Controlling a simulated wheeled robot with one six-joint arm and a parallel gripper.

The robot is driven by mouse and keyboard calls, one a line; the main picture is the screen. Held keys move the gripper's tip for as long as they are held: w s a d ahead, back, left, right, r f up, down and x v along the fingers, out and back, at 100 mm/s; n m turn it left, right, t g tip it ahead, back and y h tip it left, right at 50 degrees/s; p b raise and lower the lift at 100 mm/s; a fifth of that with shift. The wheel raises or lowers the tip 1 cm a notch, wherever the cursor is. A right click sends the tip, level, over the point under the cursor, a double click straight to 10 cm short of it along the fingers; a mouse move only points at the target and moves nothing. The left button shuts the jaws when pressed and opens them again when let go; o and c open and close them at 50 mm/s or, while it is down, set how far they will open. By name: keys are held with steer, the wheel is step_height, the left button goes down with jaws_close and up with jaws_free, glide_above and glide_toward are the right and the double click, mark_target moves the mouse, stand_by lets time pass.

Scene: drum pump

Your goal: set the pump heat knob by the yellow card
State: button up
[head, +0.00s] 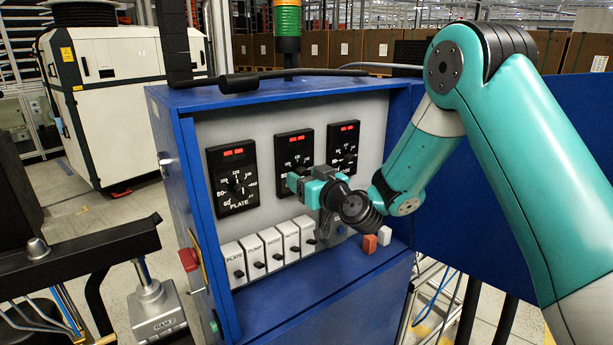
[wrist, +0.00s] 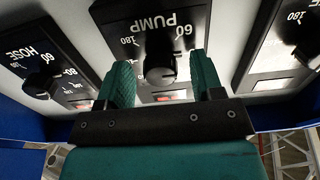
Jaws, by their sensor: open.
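The pump heat dial (head: 294,146) is the middle of three black dials on the grey panel; my gripper covers its lower part in the head view. In the wrist view, which shows the lettering upside down, the pump knob (wrist: 159,68) is black and round, under the word PUMP. My gripper (wrist: 163,64) is open, its two teal fingers on either side of the knob in that view. I cannot tell whether they touch it. My gripper (head: 296,184) is at the panel in the head view. I cannot make out a yellow card with a setting.
The plate dial (head: 232,178) is to the left and the hose dial (head: 343,146) to the right. Several white labelled switches (head: 254,255) line the panel below. Red and white blocks (head: 370,244) sit on the blue cabinet's ledge (head: 310,267). A red handle (head: 188,259) is on its side.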

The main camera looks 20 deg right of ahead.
steer(key=c, duration=0.9)
steer(key=shift+m, duration=0.3)
steer(key=shift+r+m+p, duration=0.15)
steer(key=shift+m+p, duration=0.2)
steer(key=shift+m, duration=8.25)
steer(key=o, duration=0.9)
